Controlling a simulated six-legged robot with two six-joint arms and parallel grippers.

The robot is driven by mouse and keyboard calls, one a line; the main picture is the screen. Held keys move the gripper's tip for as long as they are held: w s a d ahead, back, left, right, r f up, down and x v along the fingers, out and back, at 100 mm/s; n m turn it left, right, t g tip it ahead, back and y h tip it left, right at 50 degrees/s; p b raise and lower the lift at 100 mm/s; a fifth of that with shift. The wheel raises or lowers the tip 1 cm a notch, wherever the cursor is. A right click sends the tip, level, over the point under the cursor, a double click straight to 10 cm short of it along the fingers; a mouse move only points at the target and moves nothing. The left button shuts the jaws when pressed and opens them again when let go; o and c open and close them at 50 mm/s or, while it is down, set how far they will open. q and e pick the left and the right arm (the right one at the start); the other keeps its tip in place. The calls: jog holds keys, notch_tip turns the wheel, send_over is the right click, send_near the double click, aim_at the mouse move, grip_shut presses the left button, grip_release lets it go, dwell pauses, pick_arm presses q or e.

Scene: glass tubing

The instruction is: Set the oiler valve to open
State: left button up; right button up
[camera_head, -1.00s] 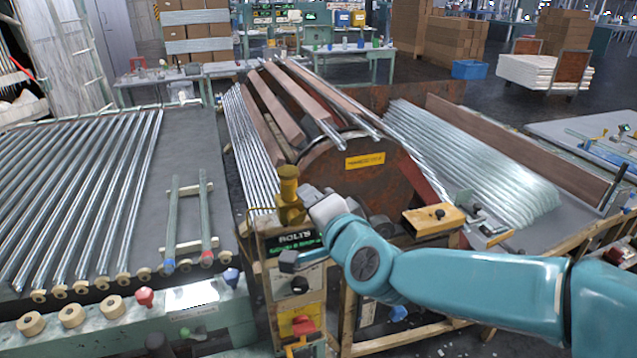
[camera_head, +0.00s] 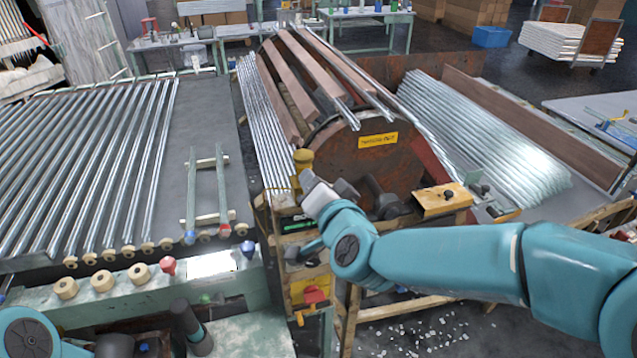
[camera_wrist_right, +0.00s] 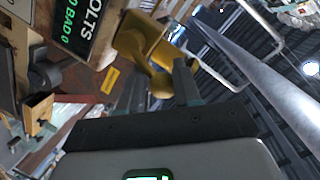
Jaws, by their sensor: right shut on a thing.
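The oiler valve is the yellow piece (camera_head: 302,160) at the top of the narrow wooden control stand, left of the rusty drum. In the right wrist view its yellow body (camera_wrist_right: 135,48) is close up, with a yellow part reaching down between my fingers. My right gripper (camera_wrist_right: 161,85) is shut on that yellow part. In the head view my right wrist covers the lower oiler and hides the fingertips. I cannot tell the valve's setting. My left arm shows only at the bottom left corner of the head view, and its fingers are not visible.
The control stand has a sign (camera_wrist_right: 78,28), a dark knob and a red handle (camera_head: 314,295) below. The rusty drum (camera_head: 355,165) with wooden bars is close to my right arm. Glass tubes lie on the left table (camera_head: 215,130) and the right rack.

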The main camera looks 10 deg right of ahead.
jog(key=shift+a+f, duration=0.1)
jog(key=shift+a, duration=0.05)
jog(key=o, duration=1)
jog(key=shift+a, duration=0.15)
jog(key=shift+o, duration=0.2)
jog(key=shift+s+d, duration=0.2)
jog(key=shift+d, duration=0.05)
jog(key=s+r, duration=0.3)
jog(key=s, duration=1.2)
jog(key=shift+s+d+r+b, duration=0.15)
jog(key=shift+s+d+b, duration=0.15)
jog(key=shift+s+d, duration=0.1)
